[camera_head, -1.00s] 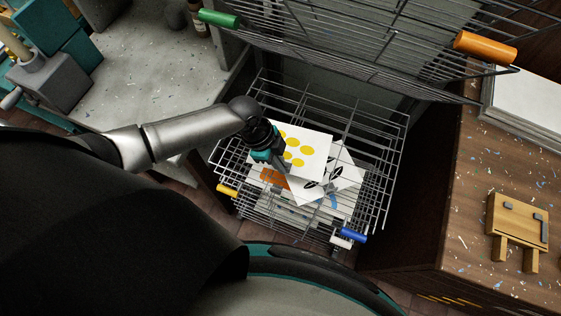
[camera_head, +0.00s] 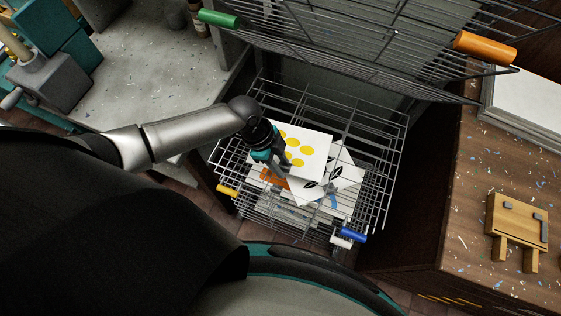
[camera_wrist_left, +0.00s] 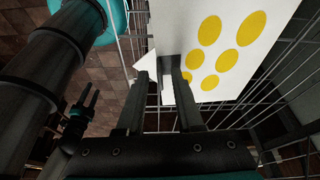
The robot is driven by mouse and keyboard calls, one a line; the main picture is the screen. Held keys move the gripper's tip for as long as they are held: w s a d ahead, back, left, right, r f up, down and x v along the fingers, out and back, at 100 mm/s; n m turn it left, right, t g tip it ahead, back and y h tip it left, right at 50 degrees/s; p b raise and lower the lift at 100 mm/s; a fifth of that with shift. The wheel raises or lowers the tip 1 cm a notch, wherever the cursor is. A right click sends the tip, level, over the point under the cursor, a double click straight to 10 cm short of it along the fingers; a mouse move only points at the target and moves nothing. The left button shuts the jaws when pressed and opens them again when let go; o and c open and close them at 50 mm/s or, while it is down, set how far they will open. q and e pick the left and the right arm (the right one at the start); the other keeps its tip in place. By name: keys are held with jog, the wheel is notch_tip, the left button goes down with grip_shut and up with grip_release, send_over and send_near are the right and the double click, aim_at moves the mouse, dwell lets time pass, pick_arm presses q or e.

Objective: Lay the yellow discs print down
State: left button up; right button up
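The yellow discs print (camera_head: 316,141) is a white sheet with several yellow discs, face up on top of other prints in the wire rack. It also fills the upper middle of the left wrist view (camera_wrist_left: 267,42). My left gripper (camera_head: 286,174) is at its near left edge. In the left wrist view its two fingers (camera_wrist_left: 158,72) stand apart with a visible gap. The right finger overlaps the sheet's edge; I cannot tell whether they touch it. My right gripper (camera_wrist_left: 91,93) shows small at lower left of that view, its prongs apart and empty.
Below lie a black leaf print (camera_head: 345,177) and an orange print (camera_head: 271,178), partly covered. The lower wire rack (camera_head: 389,172) has yellow and blue handles. A raised wire screen (camera_head: 370,45) hangs above. A wooden counter stands right, a speckled grey one left.

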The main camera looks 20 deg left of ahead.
pick_arm(q)
notch_tip(320, 180, up, 7)
jog(key=p, duration=0.7)
jog(key=shift+r, duration=0.1)
